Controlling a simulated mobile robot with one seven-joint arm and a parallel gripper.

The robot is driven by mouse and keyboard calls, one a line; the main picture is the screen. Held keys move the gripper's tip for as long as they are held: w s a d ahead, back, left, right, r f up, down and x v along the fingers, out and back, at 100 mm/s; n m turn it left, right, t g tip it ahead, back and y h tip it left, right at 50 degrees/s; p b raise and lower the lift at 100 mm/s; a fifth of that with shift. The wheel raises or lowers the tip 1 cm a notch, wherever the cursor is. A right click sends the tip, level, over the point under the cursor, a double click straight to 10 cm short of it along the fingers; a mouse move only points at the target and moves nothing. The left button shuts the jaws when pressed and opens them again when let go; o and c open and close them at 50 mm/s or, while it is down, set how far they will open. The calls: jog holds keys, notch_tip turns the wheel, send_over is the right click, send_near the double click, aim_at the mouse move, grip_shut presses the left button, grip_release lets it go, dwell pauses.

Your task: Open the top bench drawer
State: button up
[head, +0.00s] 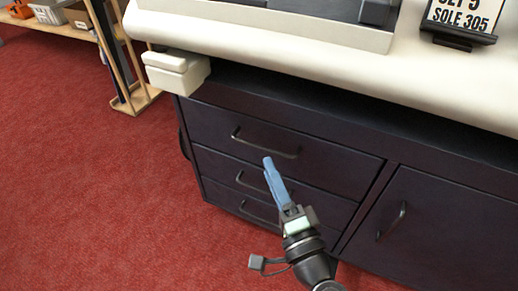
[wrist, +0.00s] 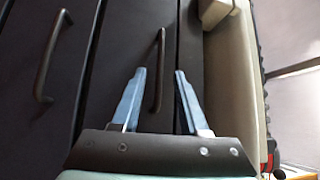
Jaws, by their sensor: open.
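The top bench drawer (head: 335,168) is the uppermost of three dark drawers under the cream bench top and looks shut, flush with the cabinet front. Its dark bar handle (head: 265,147) runs across its face. In the wrist view, this handle (wrist: 160,70) appears between the two blue fingers. My gripper (head: 268,162) points at the drawer front, its fingertips just below the handle in the head view. In the wrist view my gripper (wrist: 160,74) is open, with a gap between the fingers. Nothing is gripped. How far the tips are from the handle is unclear.
The middle drawer handle (head: 250,183) and bottom drawer handle (head: 260,214) lie below. A cabinet door (head: 440,235) with its own handle stands to the right. The cream bench top (head: 300,58) overhangs the drawers. Red carpet (head: 90,180) at left is clear. A wooden shelf (head: 70,30) stands at back left.

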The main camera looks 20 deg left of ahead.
aim_at(259, 147)
jog(key=b+x, duration=0.1)
jog(key=x, duration=0.6)
jog(key=shift+w+a, duration=0.1)
jog(key=shift+w, duration=0.05)
grip_shut()
dwell(1.2)
